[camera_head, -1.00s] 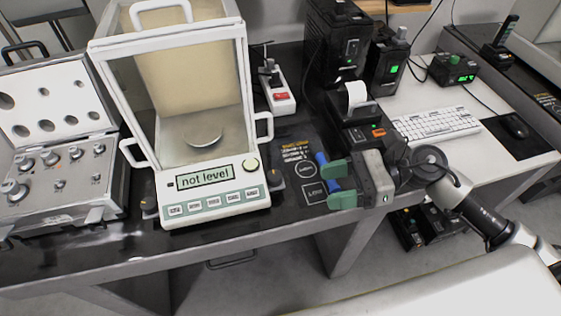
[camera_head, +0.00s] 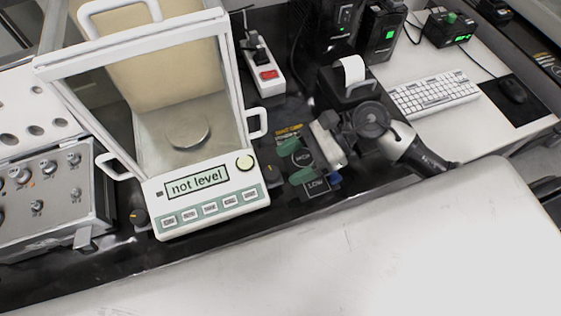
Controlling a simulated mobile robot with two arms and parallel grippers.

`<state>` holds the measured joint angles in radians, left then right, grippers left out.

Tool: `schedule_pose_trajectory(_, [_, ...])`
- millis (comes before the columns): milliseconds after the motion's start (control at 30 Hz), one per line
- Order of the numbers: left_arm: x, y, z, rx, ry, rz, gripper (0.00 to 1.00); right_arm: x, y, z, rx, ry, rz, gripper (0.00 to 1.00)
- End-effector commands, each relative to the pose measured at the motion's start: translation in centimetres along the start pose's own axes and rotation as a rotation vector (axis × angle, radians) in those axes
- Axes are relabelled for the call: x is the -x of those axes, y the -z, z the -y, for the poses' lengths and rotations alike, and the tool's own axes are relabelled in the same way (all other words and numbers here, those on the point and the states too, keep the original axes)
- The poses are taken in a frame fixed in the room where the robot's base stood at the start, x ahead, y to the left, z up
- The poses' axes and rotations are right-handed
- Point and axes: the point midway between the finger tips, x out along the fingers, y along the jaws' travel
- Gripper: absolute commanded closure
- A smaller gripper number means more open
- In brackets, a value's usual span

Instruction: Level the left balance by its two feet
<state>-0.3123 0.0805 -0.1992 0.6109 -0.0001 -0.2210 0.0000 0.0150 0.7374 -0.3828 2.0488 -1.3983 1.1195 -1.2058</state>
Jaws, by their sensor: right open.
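The balance (camera_head: 207,194) stands on the dark table at left of centre, a white case with glass panes and a round pan (camera_head: 188,136). Its display (camera_head: 197,184) reads "not level". One foot, a dark knob (camera_head: 139,217), shows at its front left corner. The other foot (camera_head: 272,174) shows at its front right. My right gripper (camera_head: 296,162) is open, with green fingers, over the table just right of the right foot. It is apart from the foot, with nothing between its fingers. My left gripper is not in view.
A power strip (camera_head: 262,72) lies behind right. A small printer (camera_head: 350,88) and a keyboard (camera_head: 434,94) are farther right. Labels marked "LOW" (camera_head: 317,184) lie under my right gripper.

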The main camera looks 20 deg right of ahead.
Motion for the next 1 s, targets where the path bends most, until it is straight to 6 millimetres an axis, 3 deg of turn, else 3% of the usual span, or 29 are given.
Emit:
schedule_pose_trajectory(200, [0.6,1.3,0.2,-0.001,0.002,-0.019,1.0,-2.5,-0.1,0.0,-0.001,0.0,0.002,0.39])
schedule_pose_trajectory(567, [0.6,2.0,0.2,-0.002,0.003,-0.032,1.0,-3.0,0.0,0.0,-0.001,0.001,0.0,0.39])
schedule_pose_trajectory(867, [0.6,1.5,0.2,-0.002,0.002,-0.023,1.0,-3.0,0.0,0.0,0.0,0.0,0.0,0.85])
schedule_pose_trajectory(1000, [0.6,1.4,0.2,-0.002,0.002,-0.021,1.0,-3.0,0.0,0.0,-0.002,0.004,0.0,0.89])
